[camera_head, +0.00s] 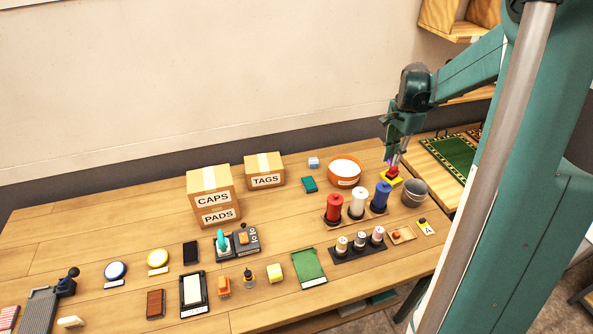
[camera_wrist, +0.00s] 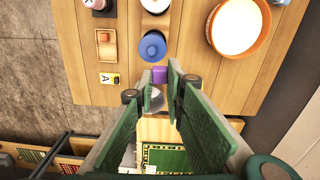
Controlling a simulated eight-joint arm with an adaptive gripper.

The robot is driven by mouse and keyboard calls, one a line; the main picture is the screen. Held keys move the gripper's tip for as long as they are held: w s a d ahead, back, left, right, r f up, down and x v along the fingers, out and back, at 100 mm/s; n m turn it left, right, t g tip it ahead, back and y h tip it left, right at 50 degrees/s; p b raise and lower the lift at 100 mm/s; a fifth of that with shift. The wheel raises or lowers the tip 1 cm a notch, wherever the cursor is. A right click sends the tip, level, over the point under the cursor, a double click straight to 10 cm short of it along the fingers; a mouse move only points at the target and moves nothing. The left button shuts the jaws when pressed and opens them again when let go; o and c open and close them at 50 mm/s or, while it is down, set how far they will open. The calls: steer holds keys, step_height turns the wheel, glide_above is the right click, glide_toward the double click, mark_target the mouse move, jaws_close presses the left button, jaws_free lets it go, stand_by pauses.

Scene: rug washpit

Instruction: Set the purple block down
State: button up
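The purple block (camera_wrist: 159,74) shows between my gripper's two green fingertips (camera_wrist: 160,78) in the wrist view, with a finger against each side. In the head view my gripper (camera_head: 394,161) points down near the table's right end, and only a sliver of purple shows at its tips. Right below it are a red piece (camera_head: 391,171) and a yellow piece (camera_head: 390,181), the red on the yellow. Whether the purple block touches the red piece cannot be told. In the wrist view both pieces are hidden.
A grey bucket (camera_head: 413,192) stands close by at the right, and an orange bowl (camera_head: 345,172) at the left. Red, white and blue spools (camera_head: 382,196) stand in front. A green-bordered rug (camera_head: 449,156) lies beyond the table's right edge.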

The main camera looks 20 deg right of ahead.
steer(key=w+a, duration=0.5)
steer(key=w, duration=0.4)
steer(key=w+a, duration=0.6)
steer(key=w, duration=0.3)
glide_above(298, 169)
step_height(298, 169, down, 12)
steer(key=shift+w+f+m, duration=0.15)
steer(key=shift+f+m, duration=0.05)
steer(key=shift+m, duration=0.2)
steer(key=shift+f, duration=0.1)
steer(key=shift+f, duration=3)
steer(key=shift+f, duration=1.85)
steer(key=shift+f, duration=0.2)
